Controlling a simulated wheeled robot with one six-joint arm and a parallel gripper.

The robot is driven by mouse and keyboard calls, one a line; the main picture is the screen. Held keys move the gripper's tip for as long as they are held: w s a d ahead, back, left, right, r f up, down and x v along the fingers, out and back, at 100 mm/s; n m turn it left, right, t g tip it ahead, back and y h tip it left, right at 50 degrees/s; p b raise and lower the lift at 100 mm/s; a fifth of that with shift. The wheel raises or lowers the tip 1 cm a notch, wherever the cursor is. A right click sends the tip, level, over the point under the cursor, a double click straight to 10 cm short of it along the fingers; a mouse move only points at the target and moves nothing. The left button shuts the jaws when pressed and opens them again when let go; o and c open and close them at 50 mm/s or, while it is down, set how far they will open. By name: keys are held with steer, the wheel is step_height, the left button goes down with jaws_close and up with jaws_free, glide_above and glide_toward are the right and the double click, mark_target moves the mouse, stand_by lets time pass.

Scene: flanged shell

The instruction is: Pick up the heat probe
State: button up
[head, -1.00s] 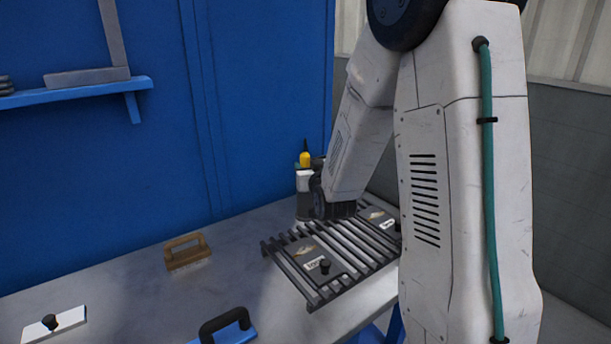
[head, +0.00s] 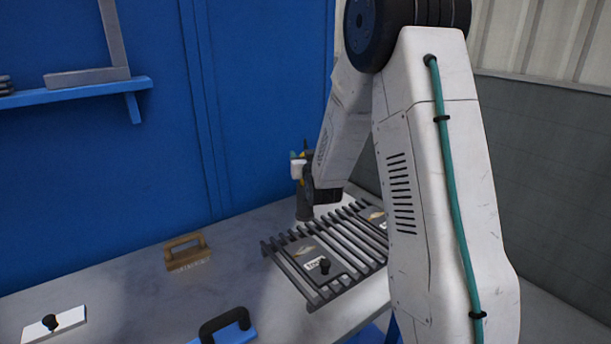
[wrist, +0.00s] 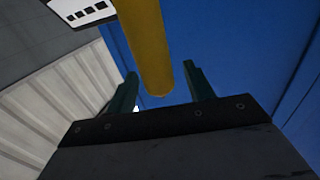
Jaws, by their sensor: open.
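A yellow rod-shaped part, which I take to be the heat probe (wrist: 147,45), comes down from the top of the wrist view. Its rounded end lies between the two dark green fingers of my gripper (wrist: 161,82), with gaps visible on both sides. The jaws are open and hold nothing. In the head view a little of the yellow (head: 301,154) shows at the back of the bench, above a dark grey cylinder (head: 304,208). My wrist and gripper hide most of the probe there, so contact cannot be told.
A slatted rack (head: 345,250) with labelled dark plates stands just in front of my wrist. A wooden-handled brush (head: 187,252), a blue-based tool with a black handle (head: 228,328) and a white plate with a black knob (head: 54,325) lie further left. A blue wall rises behind.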

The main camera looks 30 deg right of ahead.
jaws_close()
steer(key=shift+r, duration=0.1)
